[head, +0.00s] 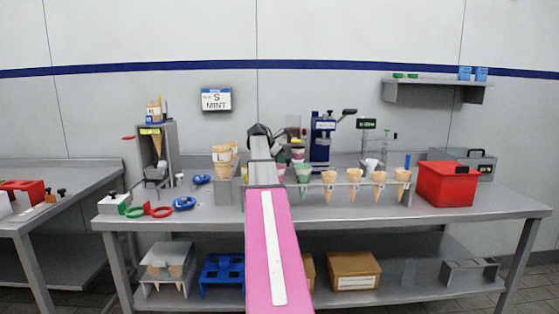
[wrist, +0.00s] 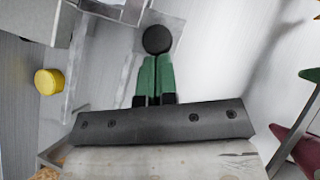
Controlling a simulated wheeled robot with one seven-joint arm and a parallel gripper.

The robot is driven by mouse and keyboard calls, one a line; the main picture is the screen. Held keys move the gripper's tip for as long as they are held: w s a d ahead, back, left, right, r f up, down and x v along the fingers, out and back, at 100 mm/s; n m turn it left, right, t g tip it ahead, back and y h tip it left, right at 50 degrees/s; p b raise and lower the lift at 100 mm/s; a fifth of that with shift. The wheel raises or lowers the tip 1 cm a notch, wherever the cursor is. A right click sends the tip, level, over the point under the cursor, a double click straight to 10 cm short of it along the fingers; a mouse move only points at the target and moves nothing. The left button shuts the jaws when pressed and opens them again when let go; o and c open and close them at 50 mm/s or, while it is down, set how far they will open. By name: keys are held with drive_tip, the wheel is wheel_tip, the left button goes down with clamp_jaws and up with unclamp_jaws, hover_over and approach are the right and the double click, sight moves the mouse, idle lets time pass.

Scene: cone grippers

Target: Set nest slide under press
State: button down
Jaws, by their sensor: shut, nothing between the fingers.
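In the wrist view my gripper (wrist: 157,62) is shut, its green fingers together with nothing between them. A round black knob (wrist: 158,39) lies just beyond the fingertips; I cannot tell whether they touch it. A pale metal plate (wrist: 172,28) lies around the knob, perhaps the nest slide. In the head view my pink and grey arm reaches over the bench, and its dark wrist hides the gripper and most of what lies behind it. A blue upright machine with a dark lever (head: 322,140), possibly the press, stands just right of the wrist at the back.
The steel bench (head: 240,213) holds a rack of cones (head: 343,188) right of my arm and a red bin (head: 446,184). A cone holder (head: 224,188) stands close left. Green and red rings (head: 150,211) lie farther left. A yellow cylinder (wrist: 47,82) is left of the fingers.

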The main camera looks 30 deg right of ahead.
sight(290, 167)
drive_tip(key=shift+d, duration=0.1)
drive_tip(key=s+d, duration=0.1)
drive_tip(key=d, duration=0.1)
drive_tip(key=s+d, duration=0.1)
drive_tip(key=shift+s+d, duration=0.15)
drive_tip(key=shift+d, duration=0.2)
drive_tip(key=shift+a, duration=0.1)
